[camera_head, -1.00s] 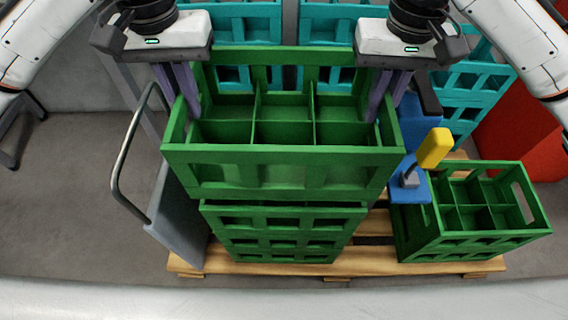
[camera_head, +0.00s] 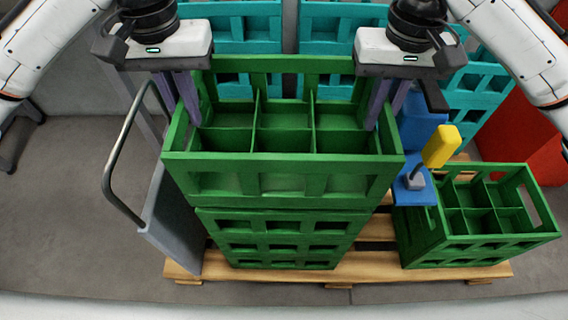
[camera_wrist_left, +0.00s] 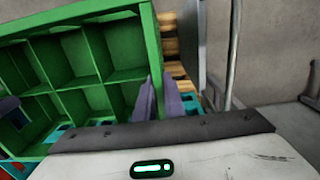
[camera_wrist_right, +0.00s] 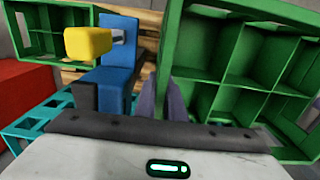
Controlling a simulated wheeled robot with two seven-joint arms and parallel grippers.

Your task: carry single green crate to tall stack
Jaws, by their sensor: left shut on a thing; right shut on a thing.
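An empty green crate with compartments (camera_head: 280,182) is held level between my two grippers, over the tall stack of green crates (camera_head: 285,240) on the pallet. Its underside looks close to or touching the stack's top; I cannot tell which. My left gripper (camera_head: 190,105) is shut on the crate's left end wall; the crate also shows in the left wrist view (camera_wrist_left: 75,70). My right gripper (camera_head: 385,105) is shut on its right end wall, and the crate shows in the right wrist view (camera_wrist_right: 240,70). A separate green crate (camera_head: 480,215) stands on the pallet's right side.
A wooden pallet (camera_head: 350,268) lies under the stack. A blue post with a yellow-topped lever (camera_head: 440,147) stands just right of the held crate. A grey cart with a curved handle (camera_head: 172,225) is close on the left. Teal crates (camera_head: 230,35) and a red block (camera_head: 515,125) are behind.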

